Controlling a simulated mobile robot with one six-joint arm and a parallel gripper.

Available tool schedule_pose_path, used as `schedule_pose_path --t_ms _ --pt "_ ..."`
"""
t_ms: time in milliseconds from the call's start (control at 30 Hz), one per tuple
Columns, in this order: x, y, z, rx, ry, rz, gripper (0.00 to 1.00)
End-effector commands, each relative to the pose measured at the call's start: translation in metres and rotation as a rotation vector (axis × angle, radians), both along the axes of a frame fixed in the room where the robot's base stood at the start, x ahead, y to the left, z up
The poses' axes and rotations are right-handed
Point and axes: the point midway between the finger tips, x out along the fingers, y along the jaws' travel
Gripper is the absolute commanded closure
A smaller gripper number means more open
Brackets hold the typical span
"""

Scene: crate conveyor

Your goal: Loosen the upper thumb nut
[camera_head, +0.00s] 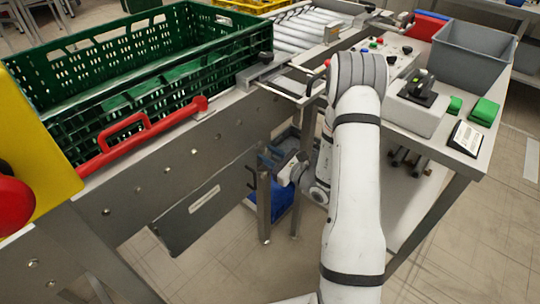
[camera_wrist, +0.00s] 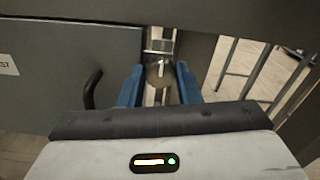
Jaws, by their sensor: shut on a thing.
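A round metallic thumb nut (camera_wrist: 158,76) sits on a narrow upright metal strip in the wrist view, between the blue fingers of my gripper (camera_wrist: 159,88). The fingers are shut on it from left and right. In the head view my gripper (camera_head: 279,166) is low beside the conveyor's frame, at the right end of a grey panel (camera_head: 200,212). The nut cannot be made out there. No lower nut can be made out.
A black handle (camera_wrist: 92,90) projects from the panel just left of my fingers. The conveyor side (camera_head: 160,160) overhangs above. A green crate (camera_head: 130,60) stands on the conveyor behind a red bar (camera_head: 130,140). A bench with a grey bin (camera_head: 472,52) is at right.

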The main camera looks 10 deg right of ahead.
Motion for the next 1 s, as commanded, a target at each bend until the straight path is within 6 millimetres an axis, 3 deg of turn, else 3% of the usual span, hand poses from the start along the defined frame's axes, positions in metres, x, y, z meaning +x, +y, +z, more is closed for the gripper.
schedule_pose_path --t_ms 367,1000 --pt "0.0003 0.0001 -0.0048 -0.148 -0.111 0.000 0.92" --pt "-0.0007 0.0015 -0.0085 -0.636 -0.467 -0.001 0.92"
